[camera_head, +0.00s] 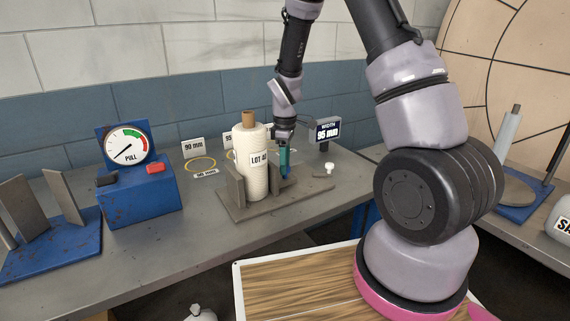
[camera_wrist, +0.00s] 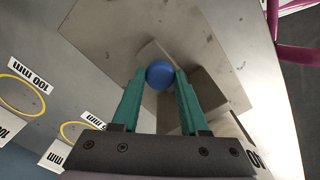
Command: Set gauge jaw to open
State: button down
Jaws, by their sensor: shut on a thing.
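The width gauge is a grey base plate (camera_head: 240,211) on the bench, with upright grey jaw blocks and a white wound roll (camera_head: 250,178) labelled "LOT A…" standing between them. My gripper (camera_head: 285,168) points down at the right side of the roll, its teal fingers shut on a blue knob. In the wrist view the round blue knob (camera_wrist: 159,74) sits between the two fingertips, above a grey jaw block (camera_wrist: 206,90). The block's lower part and its contact with the roll are partly hidden. A display (camera_head: 327,130) behind reads "WIDTH 95 mm".
A blue box with a dial gauge (camera_head: 127,146) marked "PULL" stands left. A blue rack with grey plates (camera_head: 50,250) is at far left. Yellow rings (camera_head: 200,163) with mm labels lie behind the roll. A small white knob (camera_head: 329,168) is right. The bench front is clear.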

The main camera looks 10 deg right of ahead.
jog(key=shift+w, duration=0.1)
jog(key=shift+w+d+r, duration=0.1)
jog(key=shift+w+d, duration=0.2)
jog(key=shift+d, duration=0.55)
jog(key=shift+w+d, duration=0.25)
jog(key=shift+d, duration=0.55)
jog(key=shift+c, duration=2.1)
grip_release()
jog(key=shift+d, duration=0.15)
jog(key=shift+r, duration=0.1)
notch_tip(320, 180, up, 10)
jog(key=shift+r, duration=0.25)
